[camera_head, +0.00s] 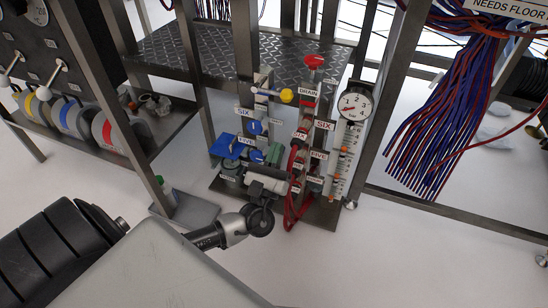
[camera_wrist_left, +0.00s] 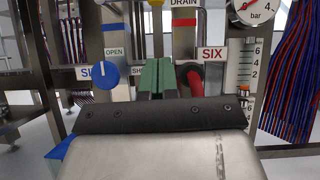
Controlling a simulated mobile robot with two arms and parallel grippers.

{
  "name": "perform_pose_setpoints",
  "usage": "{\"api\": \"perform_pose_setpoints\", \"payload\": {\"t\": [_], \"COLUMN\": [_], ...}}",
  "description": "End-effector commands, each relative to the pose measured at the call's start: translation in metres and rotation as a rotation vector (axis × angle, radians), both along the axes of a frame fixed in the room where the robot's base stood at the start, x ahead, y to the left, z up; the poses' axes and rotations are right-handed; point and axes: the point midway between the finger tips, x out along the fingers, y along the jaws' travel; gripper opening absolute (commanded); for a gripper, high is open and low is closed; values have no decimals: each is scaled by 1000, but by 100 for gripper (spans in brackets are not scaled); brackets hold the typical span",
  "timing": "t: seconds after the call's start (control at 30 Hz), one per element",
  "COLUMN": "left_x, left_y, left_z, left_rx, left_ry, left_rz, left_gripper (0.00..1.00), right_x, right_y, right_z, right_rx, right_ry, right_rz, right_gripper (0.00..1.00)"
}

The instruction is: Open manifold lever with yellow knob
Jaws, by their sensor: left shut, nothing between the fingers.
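The manifold lever (camera_head: 267,92) is a thin bar lying roughly level near the top of the manifold, with a yellow knob (camera_head: 286,96) at its right end. In the left wrist view the yellow knob (camera_wrist_left: 156,2) is cut off by the top edge. My left gripper (camera_head: 273,153) is below the knob, in front of the manifold and apart from the lever. Its green fingers (camera_wrist_left: 157,78) are together and empty. My right gripper is in neither view.
A blue dial (camera_wrist_left: 104,74) marked OPEN is left of my fingers. A red hose (camera_wrist_left: 190,75) and a SIX label are to the right. A red knob (camera_head: 314,62) tops the DRAIN column, beside a pressure gauge (camera_head: 354,106). Metal frame posts stand around the manifold.

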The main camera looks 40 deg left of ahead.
Motion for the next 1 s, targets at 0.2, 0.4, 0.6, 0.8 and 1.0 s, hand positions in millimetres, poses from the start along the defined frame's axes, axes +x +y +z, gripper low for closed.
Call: {"api": "perform_pose_setpoints", "payload": {"t": [0.2, 0.4, 0.6, 0.8, 1.0], "left_x": [39, 49, 52, 52, 52], "left_y": [11, 14, 15, 15, 15], "left_z": [25, 54, 69, 71, 71], "left_rx": [0, -1, 0, 0, 0], "left_ry": [-6, -1, 1, 2, 2], "left_rz": [1, -2, 0, -1, 0], "left_gripper": [0, 0, 0, 0, 0], "right_x": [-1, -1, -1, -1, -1], "right_y": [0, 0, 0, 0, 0], "right_z": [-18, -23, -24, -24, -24], "right_rx": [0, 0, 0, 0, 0], "right_ry": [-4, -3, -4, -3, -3], "right_rz": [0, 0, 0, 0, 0], "right_gripper": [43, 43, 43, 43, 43]}}
